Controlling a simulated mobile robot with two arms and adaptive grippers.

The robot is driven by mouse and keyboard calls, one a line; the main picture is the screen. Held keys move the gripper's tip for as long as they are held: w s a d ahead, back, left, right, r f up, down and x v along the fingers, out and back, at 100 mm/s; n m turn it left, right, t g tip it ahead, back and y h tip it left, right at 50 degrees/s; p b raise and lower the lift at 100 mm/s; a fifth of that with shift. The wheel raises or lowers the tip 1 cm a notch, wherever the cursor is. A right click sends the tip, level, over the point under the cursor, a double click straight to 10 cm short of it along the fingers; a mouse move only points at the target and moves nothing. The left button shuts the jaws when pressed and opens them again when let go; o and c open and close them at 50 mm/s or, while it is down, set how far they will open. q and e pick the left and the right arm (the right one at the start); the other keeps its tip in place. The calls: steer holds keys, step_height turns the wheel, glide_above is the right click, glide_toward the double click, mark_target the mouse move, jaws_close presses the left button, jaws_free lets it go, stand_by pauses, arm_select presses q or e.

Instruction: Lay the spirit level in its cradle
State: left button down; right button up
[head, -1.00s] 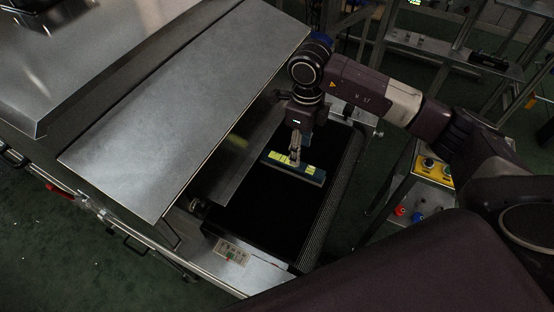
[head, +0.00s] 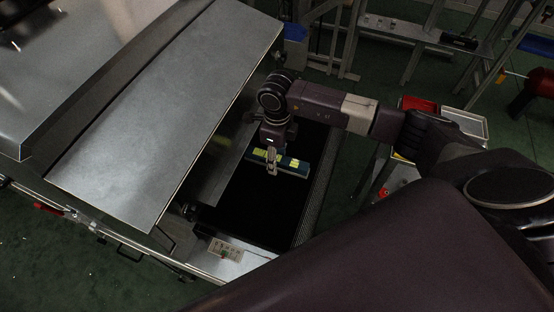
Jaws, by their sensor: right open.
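The spirit level (head: 290,164), a dark blue bar with yellow-green patches, lies on the black belt (head: 262,205) in the dryer's opening, slanting down to the right. My right gripper (head: 272,172) points down at it from above, left of its middle, and hides part of it. The jaws are open; whether they touch the level I cannot tell. My left gripper is out of view. I cannot make out the cradle in this view.
The dryer's large metal hood panel (head: 165,105) rises left of the belt. A small control panel (head: 226,250) is at the front. Ladder-like frames stand behind.

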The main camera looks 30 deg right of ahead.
steer(key=c, duration=1.2)
jaws_close()
steer(key=shift+w+r, duration=0.15)
